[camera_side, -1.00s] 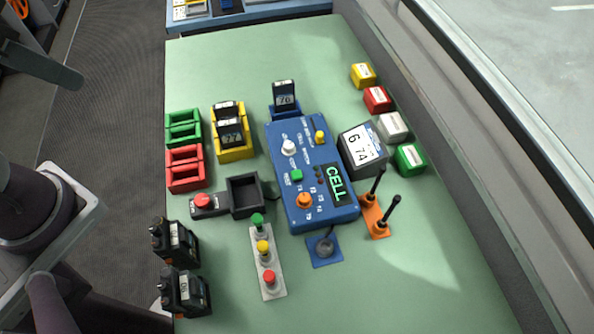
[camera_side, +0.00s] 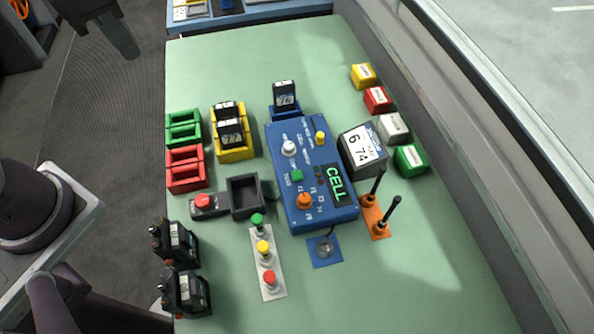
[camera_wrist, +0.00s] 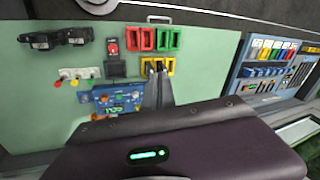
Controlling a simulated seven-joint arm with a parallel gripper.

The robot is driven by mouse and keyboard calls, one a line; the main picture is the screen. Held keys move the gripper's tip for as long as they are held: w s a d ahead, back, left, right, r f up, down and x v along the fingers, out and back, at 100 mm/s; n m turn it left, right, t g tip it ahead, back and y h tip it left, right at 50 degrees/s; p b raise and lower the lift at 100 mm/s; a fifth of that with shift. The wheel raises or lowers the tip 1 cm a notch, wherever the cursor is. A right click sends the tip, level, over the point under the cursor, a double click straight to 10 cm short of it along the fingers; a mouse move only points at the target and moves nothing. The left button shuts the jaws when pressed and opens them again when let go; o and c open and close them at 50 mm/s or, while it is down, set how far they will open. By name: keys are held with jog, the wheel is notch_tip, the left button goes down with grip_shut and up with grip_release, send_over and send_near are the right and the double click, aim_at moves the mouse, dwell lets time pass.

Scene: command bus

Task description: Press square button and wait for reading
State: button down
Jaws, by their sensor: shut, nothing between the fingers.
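A blue control box (camera_side: 275,148) stands in the middle of the green bench in the side view. My gripper (camera_side: 128,48) is at the upper left of the side view, off the bench and well away from the box. Its fingers (camera_wrist: 157,88) are shut and empty in the wrist view.
Left of the box are red, green and yellow holders (camera_side: 233,155), a red stop button (camera_side: 203,201) and a black tray (camera_side: 243,190). Two black levers (camera_side: 391,212), a joystick (camera_side: 324,248) and a three-button strip (camera_side: 267,285) stand near it. Coloured blocks (camera_side: 378,98) lie right.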

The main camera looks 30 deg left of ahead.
jog(key=w+d+f+m+y, duration=0.3)
jog(key=w+d+f+m, duration=0.25)
jog(key=w+d, duration=0.3)
jog(key=m+t+y, duration=0.2)
jog(key=m, duration=0.3)
send_over(300, 179)
notch_tip(300, 179, down, 12)
jog(key=shift+r+n, duration=0.1)
jog(key=shift+n, duration=0.15)
jog(key=shift+f, duration=4.4)
jog(key=shift+f, duration=0.4)
